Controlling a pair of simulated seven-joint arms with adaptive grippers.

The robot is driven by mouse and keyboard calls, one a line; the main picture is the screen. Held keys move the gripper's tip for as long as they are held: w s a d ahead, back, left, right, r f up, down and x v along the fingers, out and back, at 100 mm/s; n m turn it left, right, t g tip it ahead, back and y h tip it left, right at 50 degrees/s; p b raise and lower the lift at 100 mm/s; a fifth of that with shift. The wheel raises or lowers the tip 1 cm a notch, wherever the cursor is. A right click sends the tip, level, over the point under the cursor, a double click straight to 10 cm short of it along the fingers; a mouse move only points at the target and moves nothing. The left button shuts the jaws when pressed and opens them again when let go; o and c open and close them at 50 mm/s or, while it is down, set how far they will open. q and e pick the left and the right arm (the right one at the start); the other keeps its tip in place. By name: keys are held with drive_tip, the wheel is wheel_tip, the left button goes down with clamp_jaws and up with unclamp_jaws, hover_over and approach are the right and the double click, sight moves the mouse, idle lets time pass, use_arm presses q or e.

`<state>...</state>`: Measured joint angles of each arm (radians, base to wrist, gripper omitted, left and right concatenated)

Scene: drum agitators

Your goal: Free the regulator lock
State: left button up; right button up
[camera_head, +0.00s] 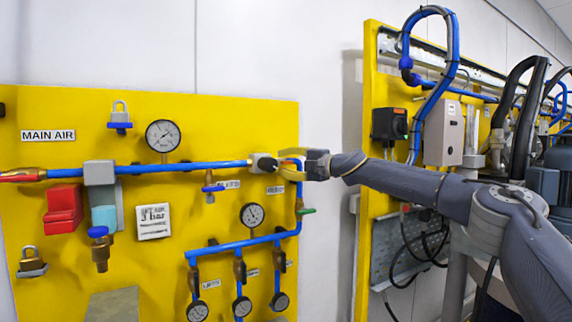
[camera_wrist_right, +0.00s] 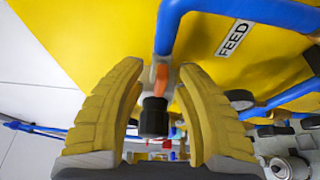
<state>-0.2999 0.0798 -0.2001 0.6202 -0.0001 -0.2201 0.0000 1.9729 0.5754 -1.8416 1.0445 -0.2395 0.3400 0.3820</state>
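My right gripper (camera_head: 292,170) is at the upper right edge of the left yellow panel, by the end of the main blue pipe. In the right wrist view my right gripper (camera_wrist_right: 163,75) is open, with its two ribbed yellow fingers on either side of a black cylindrical knob (camera_wrist_right: 154,117). Gaps show between the knob and both fingers. An orange-red piece (camera_wrist_right: 161,74) sits beyond the knob, under a blue pipe (camera_wrist_right: 168,30). A white and black fitting (camera_head: 264,163) is just left of the gripper in the head view. I cannot tell which part is the regulator lock. My left gripper is out of view.
The yellow panel (camera_head: 150,270) carries a gauge (camera_head: 163,136), a padlock (camera_head: 120,112), a second padlock (camera_head: 31,262), a red block (camera_head: 63,208) and a blue-capped valve (camera_head: 100,245). A second yellow panel (camera_head: 370,150) stands to the right. Bare wall lies between the panels.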

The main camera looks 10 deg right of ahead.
drive_tip(key=v, duration=1.2)
